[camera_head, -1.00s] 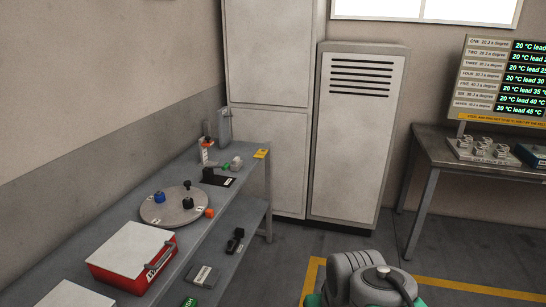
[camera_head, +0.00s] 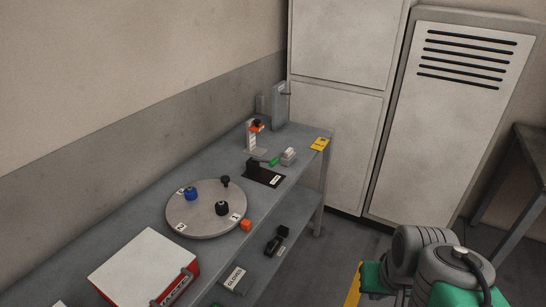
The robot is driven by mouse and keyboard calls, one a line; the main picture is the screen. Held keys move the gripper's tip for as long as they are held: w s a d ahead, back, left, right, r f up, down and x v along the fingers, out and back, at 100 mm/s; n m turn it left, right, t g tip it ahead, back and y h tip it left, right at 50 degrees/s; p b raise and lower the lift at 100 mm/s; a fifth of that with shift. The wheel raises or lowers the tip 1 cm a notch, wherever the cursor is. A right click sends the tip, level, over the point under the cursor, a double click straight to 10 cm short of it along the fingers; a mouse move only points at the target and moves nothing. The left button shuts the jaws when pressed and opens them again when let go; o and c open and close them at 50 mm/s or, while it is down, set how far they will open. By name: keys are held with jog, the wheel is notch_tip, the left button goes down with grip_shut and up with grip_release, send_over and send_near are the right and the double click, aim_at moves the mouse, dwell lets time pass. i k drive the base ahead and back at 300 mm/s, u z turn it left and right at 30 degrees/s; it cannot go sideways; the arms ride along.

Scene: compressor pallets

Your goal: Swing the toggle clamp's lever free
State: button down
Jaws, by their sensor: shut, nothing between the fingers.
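Small fixtures stand at the far end of the grey bench in the head view; they are too small to tell surely which is the toggle clamp. One is a pale upright fixture (camera_head: 251,142) with an orange and black top. In front of it lies a black plate (camera_head: 266,177) with a white label and a raised black block. A small green piece (camera_head: 274,162) and a pale grey block (camera_head: 289,156) sit beside the plate. No lever can be made out clearly. My gripper is not in view; grey and green parts, likely of my own arm, show at the lower right.
A red box with a white lid (camera_head: 144,264) is nearest. A yellow card (camera_head: 320,144) lies near the bench's end. Tall cabinets (camera_head: 450,120) stand behind.

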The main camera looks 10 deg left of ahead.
aim_at(273, 163)
jog(key=u, duration=0.55)
jog(key=i, duration=0.85)
jog(key=u, duration=0.8)
jog(key=i, duration=0.3)
jog(key=u, duration=0.3)
